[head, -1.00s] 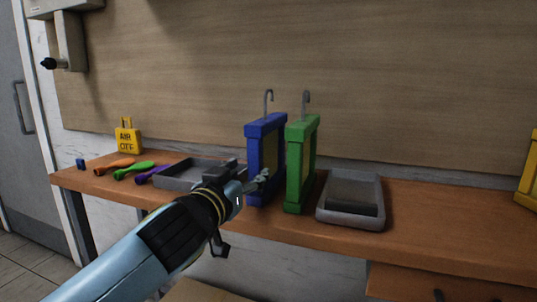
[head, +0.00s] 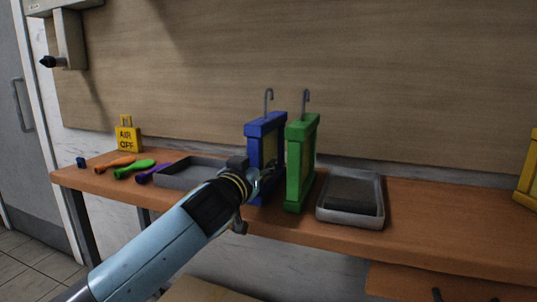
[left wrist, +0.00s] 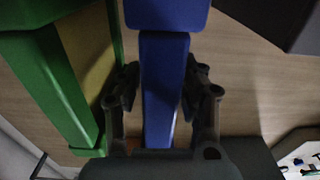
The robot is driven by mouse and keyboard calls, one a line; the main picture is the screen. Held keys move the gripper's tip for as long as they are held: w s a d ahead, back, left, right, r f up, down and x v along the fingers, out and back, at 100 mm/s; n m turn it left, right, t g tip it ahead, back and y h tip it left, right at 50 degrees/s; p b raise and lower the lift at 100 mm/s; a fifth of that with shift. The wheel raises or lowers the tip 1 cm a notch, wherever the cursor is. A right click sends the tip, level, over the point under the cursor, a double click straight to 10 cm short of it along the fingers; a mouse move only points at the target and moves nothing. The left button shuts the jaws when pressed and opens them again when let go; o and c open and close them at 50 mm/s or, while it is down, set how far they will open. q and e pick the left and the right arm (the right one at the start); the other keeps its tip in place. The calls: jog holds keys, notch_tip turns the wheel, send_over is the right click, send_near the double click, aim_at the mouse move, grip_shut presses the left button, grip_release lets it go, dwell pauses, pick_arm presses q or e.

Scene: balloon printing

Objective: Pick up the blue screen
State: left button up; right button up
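The blue screen (head: 264,132) stands upright on the bench, a blue frame with a hook on top. A green screen (head: 301,165) stands just to its right. My left gripper (head: 268,178) is at the front of the blue screen and partly hidden by my arm. In the left wrist view the blue screen (left wrist: 165,85) runs between the two fingers of the left gripper (left wrist: 163,95). The fingers are spread, one on each side of the blue frame, with a gap that looks visible at the sides. My right gripper is out of view.
A grey tray (head: 176,180) lies left of the blue screen, and another tray (head: 374,221) right of the green screen. Orange, green (head: 134,169) and purple balloons and a yellow AIR OFF block (head: 127,136) are further left. A yellow frame (head: 528,190) is at the right edge.

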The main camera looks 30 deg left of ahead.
pick_arm(q)
grip_shut()
jog(key=shift+r, duration=0.15)
